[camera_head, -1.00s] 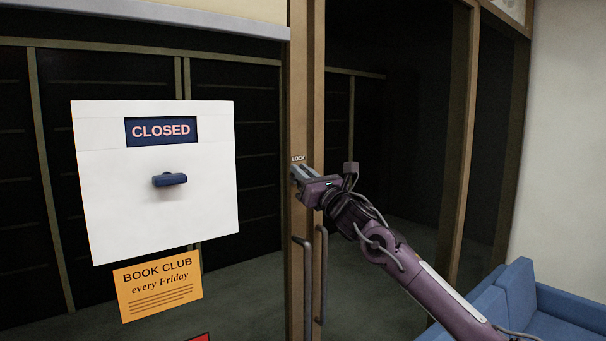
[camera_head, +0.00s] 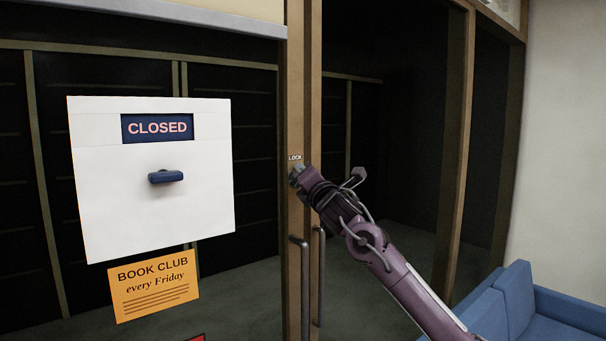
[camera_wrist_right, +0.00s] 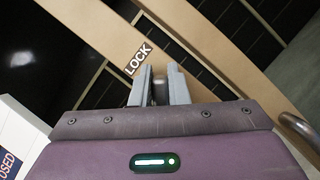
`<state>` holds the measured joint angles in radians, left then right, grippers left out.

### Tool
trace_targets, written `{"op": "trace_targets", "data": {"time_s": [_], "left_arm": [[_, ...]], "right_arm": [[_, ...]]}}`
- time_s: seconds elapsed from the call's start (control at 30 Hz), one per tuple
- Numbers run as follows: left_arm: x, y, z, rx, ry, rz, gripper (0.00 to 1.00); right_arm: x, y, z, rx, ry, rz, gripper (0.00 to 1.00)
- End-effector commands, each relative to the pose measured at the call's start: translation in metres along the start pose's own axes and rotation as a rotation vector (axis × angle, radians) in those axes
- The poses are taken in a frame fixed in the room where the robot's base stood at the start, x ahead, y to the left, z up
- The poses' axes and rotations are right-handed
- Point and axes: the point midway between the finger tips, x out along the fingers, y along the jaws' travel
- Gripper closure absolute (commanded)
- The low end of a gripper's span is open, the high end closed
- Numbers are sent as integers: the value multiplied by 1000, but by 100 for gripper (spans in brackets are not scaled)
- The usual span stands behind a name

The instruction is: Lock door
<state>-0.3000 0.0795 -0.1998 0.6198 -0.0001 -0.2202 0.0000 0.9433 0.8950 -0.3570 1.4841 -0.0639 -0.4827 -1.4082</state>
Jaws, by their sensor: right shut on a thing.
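My right gripper (camera_head: 295,174) is at the door frame just below the label. In the right wrist view the LOCK label (camera_wrist_right: 138,60) lies just beyond the fingertips. The right gripper (camera_wrist_right: 159,82) is shut on a small grey lock knob (camera_wrist_right: 160,92), mostly hidden between its fingers. The wrist is rolled, so the door frame runs diagonally in that view. My left gripper is not in view.
A white sign box (camera_head: 150,225) reading CLOSED, with a blue knob (camera_head: 166,177), hangs left of the gripper. A yellow book club notice (camera_head: 155,287) is below it. Vertical door handles (camera_head: 306,285) stand below the gripper. A blue sofa (camera_head: 517,290) is at the lower right.

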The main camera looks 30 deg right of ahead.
Motion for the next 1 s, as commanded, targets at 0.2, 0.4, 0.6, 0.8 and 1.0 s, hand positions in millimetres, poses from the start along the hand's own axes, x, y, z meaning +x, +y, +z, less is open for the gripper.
{"op": "trace_targets", "data": {"time_s": [0.2,0.4,0.6,0.8,1.0], "left_arm": [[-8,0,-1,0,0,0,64],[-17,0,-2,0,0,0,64],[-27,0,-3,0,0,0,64],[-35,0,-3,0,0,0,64],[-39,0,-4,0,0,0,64]], "right_arm": [[0,-2,1,191,0,-79,100],[0,-6,0,362,0,-150,100],[0,-8,-1,512,0,-212,100],[-1,-12,-3,622,0,-260,100],[-2,-13,-4,689,0,-286,100]]}}
